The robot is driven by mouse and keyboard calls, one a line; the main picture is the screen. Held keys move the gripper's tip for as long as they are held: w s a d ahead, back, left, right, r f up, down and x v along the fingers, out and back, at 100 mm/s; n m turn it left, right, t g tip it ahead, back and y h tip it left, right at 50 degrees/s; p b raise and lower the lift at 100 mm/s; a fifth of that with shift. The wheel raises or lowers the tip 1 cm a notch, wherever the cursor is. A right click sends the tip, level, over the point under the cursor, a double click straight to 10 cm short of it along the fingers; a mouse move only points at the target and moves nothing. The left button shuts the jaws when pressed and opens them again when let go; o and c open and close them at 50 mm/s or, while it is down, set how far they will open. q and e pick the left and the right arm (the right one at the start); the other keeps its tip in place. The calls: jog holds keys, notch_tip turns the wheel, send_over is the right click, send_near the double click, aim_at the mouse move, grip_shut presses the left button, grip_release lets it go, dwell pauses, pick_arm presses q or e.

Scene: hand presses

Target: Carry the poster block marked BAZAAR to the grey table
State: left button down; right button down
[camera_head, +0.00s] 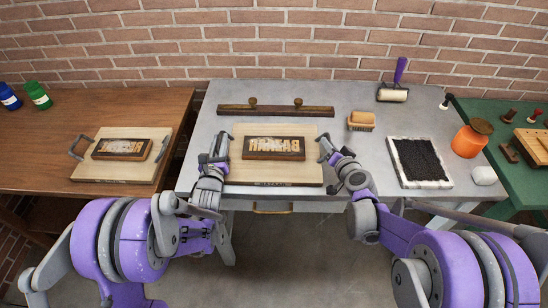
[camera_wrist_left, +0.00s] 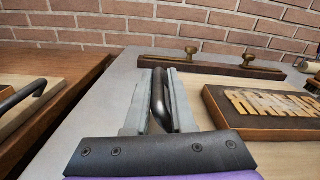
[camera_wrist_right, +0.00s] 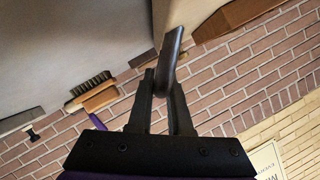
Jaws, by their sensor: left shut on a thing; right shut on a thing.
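The poster block (camera_head: 273,148) has pale mirrored letters that read as BAZAAR and lies on a pale wooden board (camera_head: 280,176) with a handle on each side. The board is at the left-middle of the grey table (camera_head: 370,113), near its front edge. I cannot tell whether it touches the top. My left gripper (camera_head: 217,155) is shut on the board's left handle, and the dark bar shows between the fingers in the left wrist view (camera_wrist_left: 160,95). My right gripper (camera_head: 333,152) is shut on the right handle, also seen in the right wrist view (camera_wrist_right: 165,80).
A second board (camera_head: 98,175) with another block (camera_head: 122,149) lies on the brown table (camera_head: 120,97) at left. A dark rail (camera_head: 275,111) with brass knobs is behind my board. A brush (camera_head: 361,121), roller (camera_head: 393,94) and black ink slab (camera_head: 419,161) are to the right.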

pick_arm(q)
jog(key=c, duration=0.8)
grip_release()
jog(key=shift+s+a, duration=0.1)
jog(key=shift+a, duration=0.05)
pick_arm(e)
jog(key=c, duration=0.9)
grip_release()
jog(key=shift+d, duration=0.25)
pick_arm(q)
jog(key=shift+o, duration=0.2)
pick_arm(e)
jog(key=shift+o, duration=0.3)
jog(key=shift+a, duration=0.1)
pick_arm(q)
jog(key=s, duration=1.1)
jog(key=shift+s+f, duration=0.1)
jog(key=shift+s, duration=0.2)
pick_arm(e)
jog(key=shift+s+a, duration=0.1)
pick_arm(q)
jog(key=shift+s, duration=0.15)
pick_arm(e)
jog(key=shift+s+r, duration=0.1)
jog(key=shift+s, duration=0.05)
jog(key=v, duration=1.1)
jog(key=shift+s, duration=0.3)
jog(key=shift+r, duration=0.1)
